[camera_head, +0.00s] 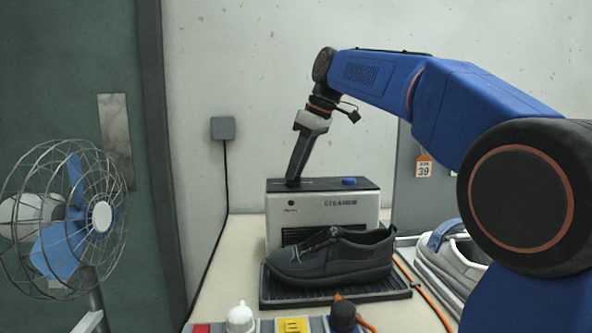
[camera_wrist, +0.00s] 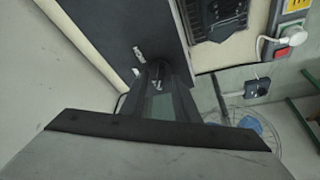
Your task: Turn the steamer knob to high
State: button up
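The steamer (camera_head: 323,212) is a grey box with a black top and its name on the front; its black top (camera_wrist: 133,22) also shows in the wrist view. My gripper (camera_head: 292,182) points down at the left part of that top. In the wrist view its two dark fingers (camera_wrist: 158,76) are apart, with a gap between them, and their tips are at a small dark knob with a pale mark. The fingers hide most of the knob. I cannot tell whether they touch it. Small white lettering (camera_wrist: 139,54) is printed beside it.
A blue part (camera_head: 349,181) sits on the steamer's top right. A black shoe (camera_head: 332,258) stands in front on a dark ribbed tray (camera_head: 283,296). A white shoe (camera_head: 453,260) is at right. A caged fan (camera_head: 65,225) stands at left.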

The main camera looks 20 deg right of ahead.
jog(key=shift+w+a+f, duration=0.1)
jog(key=shift+f, duration=0.25)
grip_shut()
